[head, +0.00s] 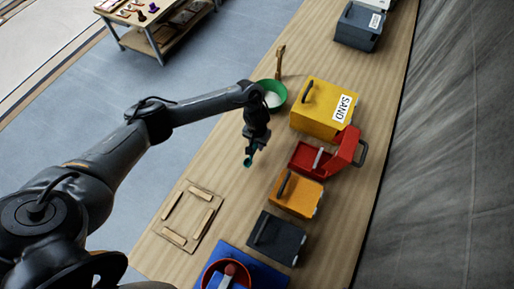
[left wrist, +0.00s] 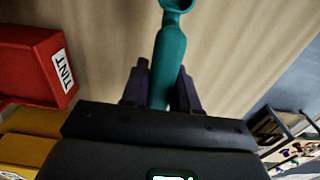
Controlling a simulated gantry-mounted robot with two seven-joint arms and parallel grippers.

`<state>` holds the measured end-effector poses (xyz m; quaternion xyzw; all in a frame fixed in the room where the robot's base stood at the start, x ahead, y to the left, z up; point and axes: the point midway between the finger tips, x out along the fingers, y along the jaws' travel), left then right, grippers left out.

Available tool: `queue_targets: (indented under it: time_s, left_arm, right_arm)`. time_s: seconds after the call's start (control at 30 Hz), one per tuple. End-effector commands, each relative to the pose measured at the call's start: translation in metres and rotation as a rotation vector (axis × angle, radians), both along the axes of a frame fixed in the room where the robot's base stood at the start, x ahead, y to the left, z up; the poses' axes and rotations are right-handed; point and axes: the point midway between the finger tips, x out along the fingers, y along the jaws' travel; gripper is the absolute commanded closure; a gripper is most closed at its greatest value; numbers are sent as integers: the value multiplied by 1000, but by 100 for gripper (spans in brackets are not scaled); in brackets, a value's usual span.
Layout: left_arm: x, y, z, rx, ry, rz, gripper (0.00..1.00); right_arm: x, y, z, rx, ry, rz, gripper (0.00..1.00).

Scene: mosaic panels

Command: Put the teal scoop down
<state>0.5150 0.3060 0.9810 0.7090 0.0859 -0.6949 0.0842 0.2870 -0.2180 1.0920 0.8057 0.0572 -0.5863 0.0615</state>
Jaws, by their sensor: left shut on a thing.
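The teal scoop (left wrist: 168,55) is between the fingers of my left gripper (left wrist: 162,85) in the left wrist view, with its handle gripped and its round end pointing away. In the head view my left gripper (head: 252,150) hangs over the wooden table, and only a small teal part of the scoop (head: 247,162) shows below it. The scoop appears to be above the table, with bare wood under it. My right gripper is not in either view.
A green bowl (head: 273,94) stands behind the gripper. A yellow SAND box (head: 318,112), an open red box (head: 309,158), an orange box (head: 296,195) and a dark box (head: 275,240) line the right. A wooden frame (head: 165,228) lies front left. Bare tabletop lies between.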

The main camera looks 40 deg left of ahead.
Motion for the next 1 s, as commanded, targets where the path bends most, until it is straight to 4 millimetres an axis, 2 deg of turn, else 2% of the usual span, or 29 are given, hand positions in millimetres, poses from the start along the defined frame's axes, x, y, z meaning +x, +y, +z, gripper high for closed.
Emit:
queue_targets:
  time_s: [0.4,0.83,0.87,1.0]
  left_arm:
    - [1,0,-39,0,-1,0,100]
    - [0,0,-44,0,0,1,100]
    - [0,1,-43,0,-1,1,68]
    - [0,1,-43,0,-1,1,46]
  right_arm:
    - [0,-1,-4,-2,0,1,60]
    - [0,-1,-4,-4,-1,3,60]
    - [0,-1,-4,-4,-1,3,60]
    - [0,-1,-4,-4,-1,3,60]
